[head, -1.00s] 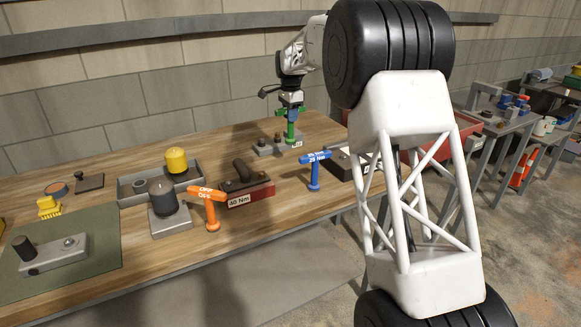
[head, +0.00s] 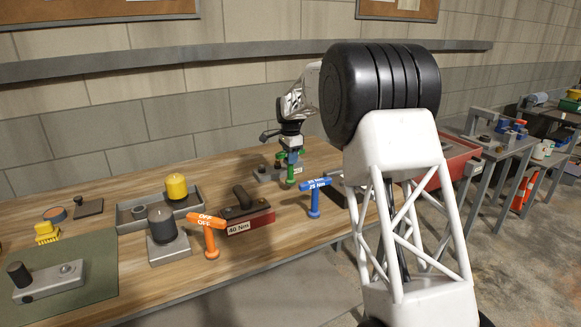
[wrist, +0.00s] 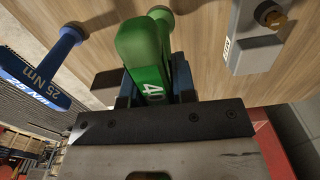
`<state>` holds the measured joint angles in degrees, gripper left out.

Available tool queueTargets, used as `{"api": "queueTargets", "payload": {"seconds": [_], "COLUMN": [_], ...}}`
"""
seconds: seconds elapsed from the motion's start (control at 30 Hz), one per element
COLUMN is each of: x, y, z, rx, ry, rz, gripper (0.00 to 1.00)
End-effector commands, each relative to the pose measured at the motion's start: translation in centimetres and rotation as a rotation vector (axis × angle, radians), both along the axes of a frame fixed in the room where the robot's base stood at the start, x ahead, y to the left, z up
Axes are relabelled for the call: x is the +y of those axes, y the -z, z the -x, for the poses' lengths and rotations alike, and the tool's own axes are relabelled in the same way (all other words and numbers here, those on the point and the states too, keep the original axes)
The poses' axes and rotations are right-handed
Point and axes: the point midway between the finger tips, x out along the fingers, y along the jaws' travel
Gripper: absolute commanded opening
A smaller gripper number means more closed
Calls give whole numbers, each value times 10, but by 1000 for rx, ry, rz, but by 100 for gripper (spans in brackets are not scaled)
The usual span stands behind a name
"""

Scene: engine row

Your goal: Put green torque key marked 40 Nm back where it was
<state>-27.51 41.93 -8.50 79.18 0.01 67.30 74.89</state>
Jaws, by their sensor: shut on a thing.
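The green torque key (head: 291,172) is in my gripper (head: 291,156), near the back of the wooden bench. In the wrist view the green key (wrist: 148,60) sits between the dark jaws, and part of its "40" marking shows. Its stem points down toward the bench; I cannot tell whether its foot touches the wood. Another grey metal block (head: 266,173) stands just beside the key and shows at the upper right of the wrist view (wrist: 255,45).
A blue key marked 25 Nm (head: 315,200) stands upright right of centre, near my gripper. An orange key marked OFF (head: 209,236) stands further left. A grey tray (head: 133,217) with a yellow-capped part (head: 176,186) is behind it. Bare wood lies between the blue key and the red-and-grey block.

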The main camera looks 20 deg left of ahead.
Motion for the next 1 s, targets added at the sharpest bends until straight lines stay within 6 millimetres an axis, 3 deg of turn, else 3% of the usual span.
{"api": "queueTargets", "payload": {"seconds": [0.23,0.57,1.0], "x": [0,0,0], "y": [5,34,38], "z": [0,0,0], "rx": [-1,-2,-2], "ry": [0,0,0], "rz": [-1,-1,-1], "gripper": [0,0,0]}}
